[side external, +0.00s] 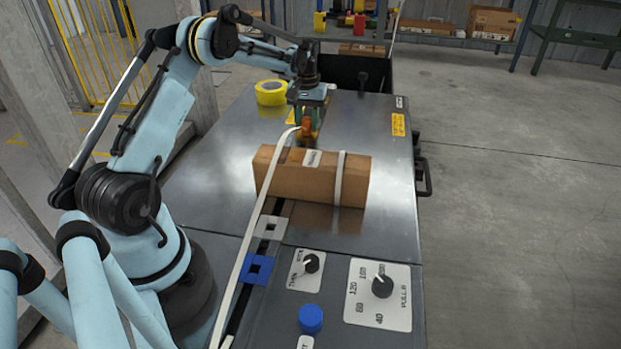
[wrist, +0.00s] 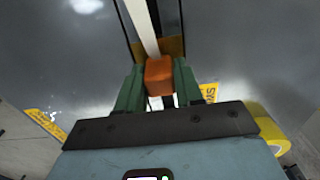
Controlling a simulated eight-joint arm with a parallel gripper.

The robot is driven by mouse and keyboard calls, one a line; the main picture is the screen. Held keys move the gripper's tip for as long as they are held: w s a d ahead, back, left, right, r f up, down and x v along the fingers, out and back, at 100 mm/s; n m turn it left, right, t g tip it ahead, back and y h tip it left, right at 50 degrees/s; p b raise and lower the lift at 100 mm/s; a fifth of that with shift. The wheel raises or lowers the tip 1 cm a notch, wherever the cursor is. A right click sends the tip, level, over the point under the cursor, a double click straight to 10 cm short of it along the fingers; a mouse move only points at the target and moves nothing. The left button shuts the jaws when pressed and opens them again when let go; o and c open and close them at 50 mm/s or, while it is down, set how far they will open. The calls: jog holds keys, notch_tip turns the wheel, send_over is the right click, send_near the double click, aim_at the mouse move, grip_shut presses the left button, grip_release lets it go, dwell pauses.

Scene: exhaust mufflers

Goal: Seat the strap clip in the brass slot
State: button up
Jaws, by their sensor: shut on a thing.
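My gripper (wrist: 159,80) has its green fingers closed on the orange strap clip (wrist: 159,72). In the side external view, my gripper (side external: 308,132) is low over the metal table behind the cardboard box, and the orange clip (side external: 304,124) shows only in part. The white strap (wrist: 141,25) runs from the clip away toward the top of the wrist view. Brass pieces of the slot (wrist: 175,47) show on both sides of the strap, just beyond the clip. I cannot tell whether the clip touches the brass. The slot is not clear in the side view.
The cardboard box (side external: 312,180) stands on the table (side external: 215,165), close in front of my gripper. A yellow tape roll (side external: 271,93) lies behind and left. A grey square plate (side external: 262,232), a blue square plate (side external: 250,277) and control knobs (side external: 382,286) are at the front. The table's right side is clear.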

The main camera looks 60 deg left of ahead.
jog(key=o, duration=1.1)
notch_tip(320, 180, up, 12)
jog(key=shift+r, duration=0.1)
